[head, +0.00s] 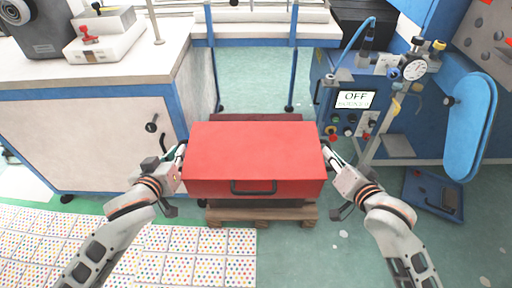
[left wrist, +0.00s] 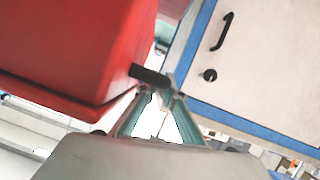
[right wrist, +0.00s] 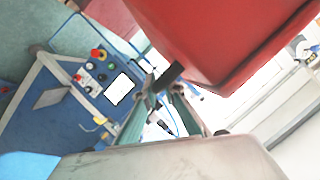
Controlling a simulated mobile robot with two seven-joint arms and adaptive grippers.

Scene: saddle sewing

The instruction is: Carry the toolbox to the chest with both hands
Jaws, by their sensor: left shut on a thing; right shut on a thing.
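The red toolbox (head: 256,150) is in the middle of the head view, level, with a black handle (head: 254,188) on its near face. My left gripper (head: 181,152) is shut on the black handle at its left end, and that handle (left wrist: 148,75) shows between the fingertips in the left wrist view. My right gripper (head: 327,150) is shut on the matching handle (right wrist: 168,78) at the right end.
A wooden pallet (head: 262,213) lies on the floor below the toolbox. A white cabinet with blue edges (head: 90,140) stands close at left. A blue machine with an "OFF" screen (head: 356,99) stands at right. Green floor (head: 250,75) is open behind.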

